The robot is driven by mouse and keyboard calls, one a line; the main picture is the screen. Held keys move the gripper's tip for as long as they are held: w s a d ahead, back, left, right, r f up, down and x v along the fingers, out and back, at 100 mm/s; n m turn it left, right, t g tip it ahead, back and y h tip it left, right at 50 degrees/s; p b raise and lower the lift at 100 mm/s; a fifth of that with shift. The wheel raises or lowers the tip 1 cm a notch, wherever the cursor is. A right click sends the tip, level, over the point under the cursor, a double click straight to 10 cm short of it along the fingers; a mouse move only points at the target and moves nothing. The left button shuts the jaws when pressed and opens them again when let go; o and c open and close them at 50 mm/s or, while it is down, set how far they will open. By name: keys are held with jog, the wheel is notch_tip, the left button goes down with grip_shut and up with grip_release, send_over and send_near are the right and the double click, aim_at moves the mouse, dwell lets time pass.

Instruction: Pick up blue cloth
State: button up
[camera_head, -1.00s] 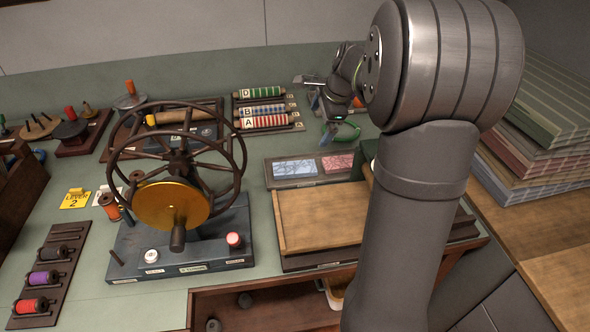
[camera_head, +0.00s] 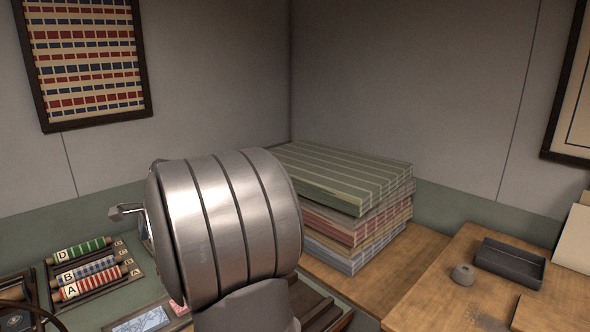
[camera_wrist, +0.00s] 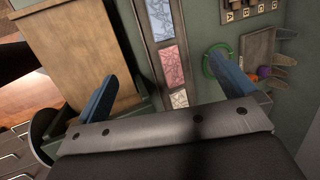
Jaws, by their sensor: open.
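A stack of striped folded cloths stands in the corner in the head view. The green cloth (camera_head: 335,178) is on top, the red cloth (camera_head: 372,228) is in the middle and the blue cloth (camera_head: 345,262) is at the bottom, with only its edges showing. My arm partly covers the stack's left side. My gripper (camera_wrist: 163,64) is open and empty in the wrist view, its two blue fingers apart above the bench. It is away from the stack, which the wrist view does not show. In the head view my arm mostly hides the gripper.
Labelled spools (camera_head: 92,270) lie on a rack at the left. A wooden table at the right holds a dark tray (camera_head: 510,262) and a small grey ring (camera_head: 463,274). In the wrist view are a wooden board (camera_wrist: 75,45) and a green loop (camera_wrist: 208,62).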

jog(key=shift+c, duration=1.4)
jog(key=h, duration=0.6)
send_near(141, 324)
jog(key=shift+m, duration=0.4)
jog(key=f, duration=0.5)
jog(key=w+d+f, duration=0.1)
jog(key=f, duration=0.2)
jog(key=shift+d+f, duration=0.1)
jog(key=shift+f, duration=0.05)
jog(key=c, duration=1.1)
